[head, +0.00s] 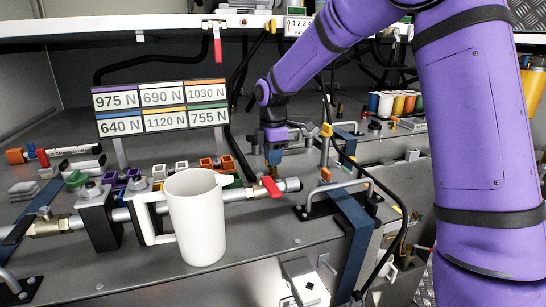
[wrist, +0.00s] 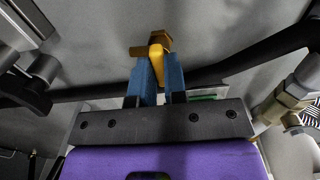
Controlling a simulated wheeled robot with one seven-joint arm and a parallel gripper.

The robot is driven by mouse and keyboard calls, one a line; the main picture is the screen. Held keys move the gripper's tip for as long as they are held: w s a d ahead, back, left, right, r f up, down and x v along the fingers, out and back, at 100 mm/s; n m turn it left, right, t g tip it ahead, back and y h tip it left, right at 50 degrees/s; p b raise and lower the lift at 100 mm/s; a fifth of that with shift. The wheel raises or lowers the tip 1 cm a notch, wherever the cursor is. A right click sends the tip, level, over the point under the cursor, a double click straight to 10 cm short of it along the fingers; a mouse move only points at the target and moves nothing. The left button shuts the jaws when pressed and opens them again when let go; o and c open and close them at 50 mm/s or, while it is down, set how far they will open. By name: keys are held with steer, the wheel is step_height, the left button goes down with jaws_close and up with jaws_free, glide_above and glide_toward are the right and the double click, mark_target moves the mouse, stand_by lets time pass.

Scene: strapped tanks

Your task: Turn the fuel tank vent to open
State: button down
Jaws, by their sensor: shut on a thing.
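My gripper (head: 273,158) points down above the deck in the head view, behind the white mug. In the wrist view, its blue fingers (wrist: 159,78) are shut on a small yellow handle (wrist: 157,58). The handle sits against a brass fitting (wrist: 139,51). I take this handle to be the fuel tank vent, but no label on it can be read. In the head view, my gripper hides most of what it holds. I cannot tell the handle's turn angle.
A strap with a metal handle (head: 340,187) and black hoses lie to the right. An upright yellow-topped part (head: 326,130) is close by.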

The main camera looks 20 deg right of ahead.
stand_by(0.3)
steer(key=c, duration=1.2)
jaws_free()
steer(key=shift+o, duration=0.2)
steer(key=shift+r, duration=0.1)
step_height(320, 180, up, 11)
steer(key=shift+f, duration=0.2)
